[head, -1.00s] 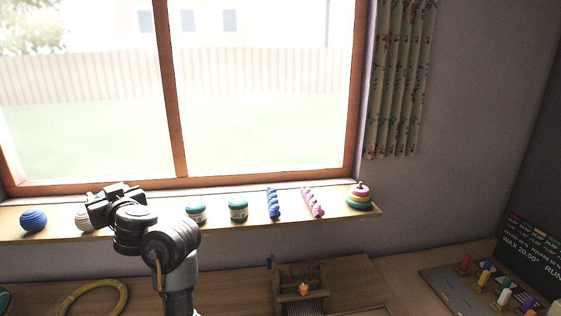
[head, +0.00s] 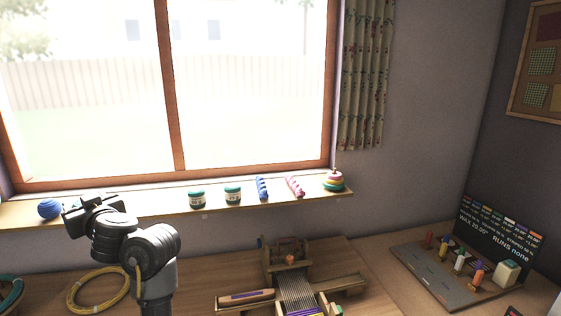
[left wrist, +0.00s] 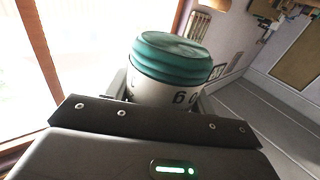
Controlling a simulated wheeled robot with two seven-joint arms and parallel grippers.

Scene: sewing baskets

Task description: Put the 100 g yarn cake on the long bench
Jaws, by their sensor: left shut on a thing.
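My left gripper (head: 95,210) shows in the head view in front of the window sill's left part. In the left wrist view it is shut on a teal-topped yarn cake (left wrist: 172,60) with a white label band. Dark marks show on the label, but I cannot tell its full weight. Two similar teal yarn cakes, a left one (head: 196,199) and a right one (head: 233,194), stand on the sill. A long wooden worktop (head: 205,265), perhaps the long bench, runs below the sill. My right gripper is not in view.
A yellow hoop (head: 72,293), a small loom (head: 300,290) and a pegged board (head: 437,275) are on the worktops. Bare wood lies left of the loom.

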